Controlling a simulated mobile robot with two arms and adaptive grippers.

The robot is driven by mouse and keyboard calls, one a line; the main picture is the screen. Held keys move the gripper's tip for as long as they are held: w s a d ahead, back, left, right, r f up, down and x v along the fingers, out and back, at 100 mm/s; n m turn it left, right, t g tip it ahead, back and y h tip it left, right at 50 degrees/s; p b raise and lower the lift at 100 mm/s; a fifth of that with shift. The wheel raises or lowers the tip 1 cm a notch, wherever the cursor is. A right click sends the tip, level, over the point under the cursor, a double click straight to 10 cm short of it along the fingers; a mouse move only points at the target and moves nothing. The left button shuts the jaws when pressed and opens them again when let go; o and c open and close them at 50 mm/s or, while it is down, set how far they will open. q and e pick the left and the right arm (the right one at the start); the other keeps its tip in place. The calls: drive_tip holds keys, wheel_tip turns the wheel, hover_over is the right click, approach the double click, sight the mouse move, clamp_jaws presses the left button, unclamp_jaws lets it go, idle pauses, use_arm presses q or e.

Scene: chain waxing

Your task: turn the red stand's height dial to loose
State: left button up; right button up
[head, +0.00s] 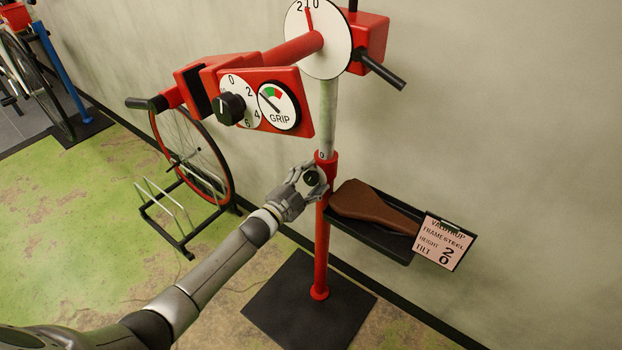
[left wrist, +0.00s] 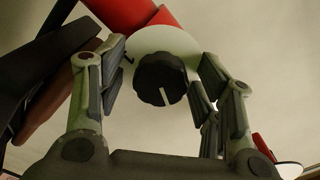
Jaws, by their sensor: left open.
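The red repair stand (head: 321,240) rises from a dark base plate. Its height dial (head: 311,178), a black knob on a pale disc, sits on the red collar of the post. In the left wrist view the black knob (left wrist: 160,79) has a white pointer line aimed downward in the picture, in front of the pale disc (left wrist: 183,42). My left gripper (head: 305,183) is at the dial. Its fingers (left wrist: 162,85) are open on either side of the knob, with gaps showing on both sides. The dial's markings are not readable. My right gripper is not in view.
Above is the red clamp head with a numbered dial (head: 230,108) and GRIP gauge (head: 278,106). A black tray (head: 372,238) holding a brown saddle (head: 375,206) juts from the post's right, with a card (head: 444,243). A wheel stands in a floor rack (head: 170,223) at left.

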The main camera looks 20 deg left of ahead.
use_arm(q)
drive_tip(key=v, duration=1.2)
idle(0.4)
drive_tip(key=s+a+f+n+g+y, duration=0.2)
drive_tip(key=s+f, duration=0.3)
drive_tip(key=f, duration=0.5)
drive_tip(key=s+a+f+n+g+y, duration=0.1)
drive_tip(key=s+f+n+g+y, duration=0.3)
drive_tip(key=f, duration=0.6)
drive_tip(key=s+a+f+n+g+h, duration=0.1)
drive_tip(key=s+a+f, duration=0.1)
drive_tip(key=s+f, duration=0.6)
drive_tip(key=s+d+f+n+g, duration=0.1)
drive_tip(key=s+f+g, duration=0.2)
drive_tip(key=s+f, duration=0.3)
drive_tip(key=s+d+f+n+g, duration=0.2)
drive_tip(key=s+f, duration=0.5)
drive_tip(key=s, duration=0.8)
drive_tip(key=s+d+f+n+g+y, duration=0.1)
drive_tip(key=s+f+g, duration=0.3)
drive_tip(key=s, duration=0.7)
wheel_tip(320, 180, down, 3)
drive_tip(key=shift+d+r+n, duration=0.25)
drive_tip(key=shift+d+n, duration=0.15)
drive_tip(key=shift+n, duration=0.1)
